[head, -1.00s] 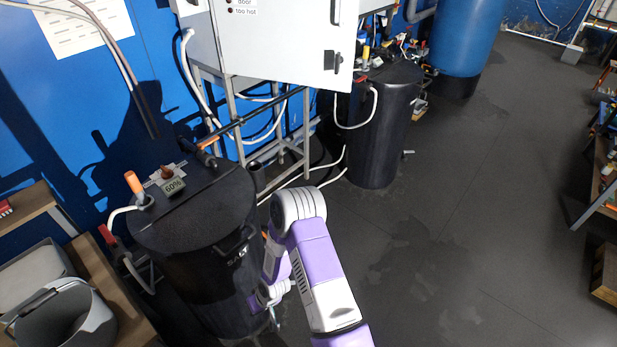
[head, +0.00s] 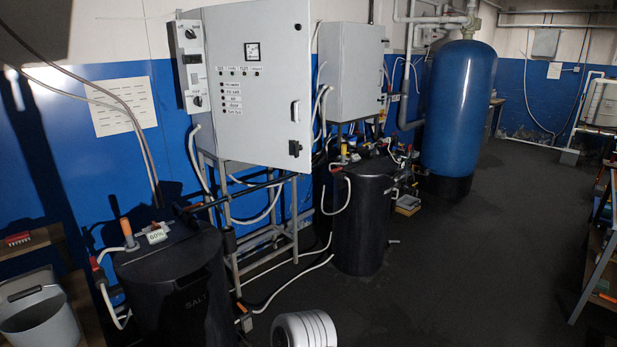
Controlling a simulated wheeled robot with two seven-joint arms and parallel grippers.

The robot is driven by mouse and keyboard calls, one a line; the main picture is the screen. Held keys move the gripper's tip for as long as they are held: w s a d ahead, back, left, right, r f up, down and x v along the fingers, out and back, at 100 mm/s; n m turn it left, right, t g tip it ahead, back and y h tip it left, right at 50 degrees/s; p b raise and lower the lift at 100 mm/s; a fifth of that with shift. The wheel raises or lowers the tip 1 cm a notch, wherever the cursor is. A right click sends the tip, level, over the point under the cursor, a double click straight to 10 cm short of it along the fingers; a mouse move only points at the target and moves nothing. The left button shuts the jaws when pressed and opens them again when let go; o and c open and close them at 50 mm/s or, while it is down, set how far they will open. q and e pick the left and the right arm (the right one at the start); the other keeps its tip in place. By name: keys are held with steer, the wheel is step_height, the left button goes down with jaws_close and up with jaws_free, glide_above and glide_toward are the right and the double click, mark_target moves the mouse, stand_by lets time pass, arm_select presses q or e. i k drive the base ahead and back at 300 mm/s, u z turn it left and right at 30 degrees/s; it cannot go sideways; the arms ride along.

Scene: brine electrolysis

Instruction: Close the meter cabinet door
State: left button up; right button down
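I cannot tell from this angle whether this door is fully shut or ajar. A narrow box with switches and knobs (head: 191,66) is at its left. Neither of my grippers is in view.
A second grey cabinet (head: 352,72) stands behind to the right. A black salt tank (head: 175,290) is front left, and another black tank (head: 360,225) is below the cabinets. A tall blue tank (head: 458,110) stands farther back. Hoses cross the floor. Open floor (head: 450,270) lies right.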

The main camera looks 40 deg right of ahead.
mark_target(258, 53)
steer(key=z, duration=0.8)
steer(key=i, duration=0.35)
steer(key=z, duration=1.05)
steer(key=i, duration=1.4)
steer(key=u, duration=0.7)
steer(key=i, duration=1.1)
steer(key=u, duration=1.05)
